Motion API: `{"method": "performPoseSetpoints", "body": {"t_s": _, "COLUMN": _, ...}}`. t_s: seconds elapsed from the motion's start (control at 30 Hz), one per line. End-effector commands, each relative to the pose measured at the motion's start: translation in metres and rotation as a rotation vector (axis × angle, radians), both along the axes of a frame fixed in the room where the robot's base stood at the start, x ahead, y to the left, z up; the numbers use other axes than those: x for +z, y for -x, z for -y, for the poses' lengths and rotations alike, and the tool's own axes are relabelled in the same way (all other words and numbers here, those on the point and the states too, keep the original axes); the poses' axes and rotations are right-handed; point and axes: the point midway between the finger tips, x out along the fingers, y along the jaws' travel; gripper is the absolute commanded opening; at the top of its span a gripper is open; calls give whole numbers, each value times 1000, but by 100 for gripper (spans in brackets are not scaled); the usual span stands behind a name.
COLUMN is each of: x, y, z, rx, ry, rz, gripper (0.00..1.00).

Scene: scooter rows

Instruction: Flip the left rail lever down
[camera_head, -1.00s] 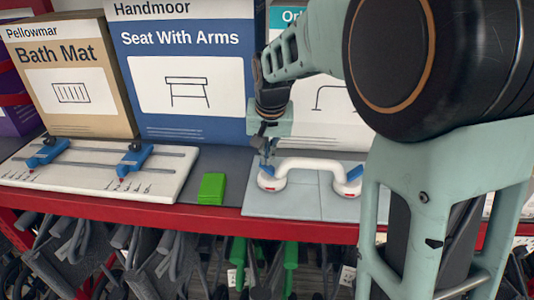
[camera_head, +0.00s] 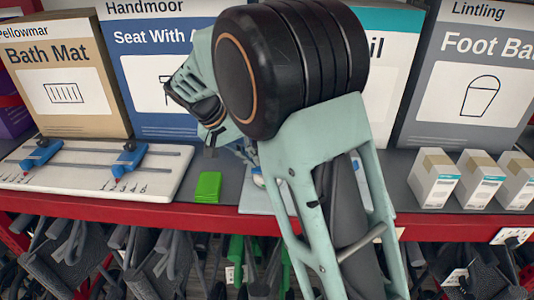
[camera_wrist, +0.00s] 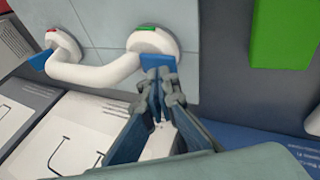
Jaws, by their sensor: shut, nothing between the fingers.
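The white grab rail (camera_wrist: 95,73) lies on a pale tiled panel with a round cup at each end. In the wrist view, the left cup (camera_wrist: 165,41), the one nearer the green block, shows a green mark, and its blue left lever (camera_wrist: 157,62) sticks out towards my gripper. The right cup (camera_wrist: 67,46) shows a red mark beside its blue lever (camera_wrist: 38,60). My gripper (camera_wrist: 160,80) is shut and empty, its tips overlapping the left lever's end; I cannot tell if they touch. In the head view, my arm hides most of the rail.
A green block (camera_head: 207,186) lies left of the rail panel. A white board (camera_head: 90,178) with blue sliders lies farther left. Tall product boxes (camera_head: 475,75) stand behind, and small cartons (camera_head: 433,178) stand at the right. The red shelf edge (camera_head: 130,213) runs along the front.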

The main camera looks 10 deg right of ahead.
Motion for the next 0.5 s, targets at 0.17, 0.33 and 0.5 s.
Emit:
{"method": "performPoseSetpoints", "body": {"t_s": 0.17, "x": 0, "y": 1, "z": 4, "rx": 0, "ry": -1, "rz": 0, "gripper": 0}}
{"method": "performPoseSetpoints", "body": {"t_s": 0.33, "x": 0, "y": 3, "z": 11, "rx": 0, "ry": -2, "rz": 0, "gripper": 0}}
{"method": "performPoseSetpoints", "body": {"t_s": 0.5, "x": 1, "y": 3, "z": 15, "rx": 1, "ry": -3, "rz": 0, "gripper": 0}}
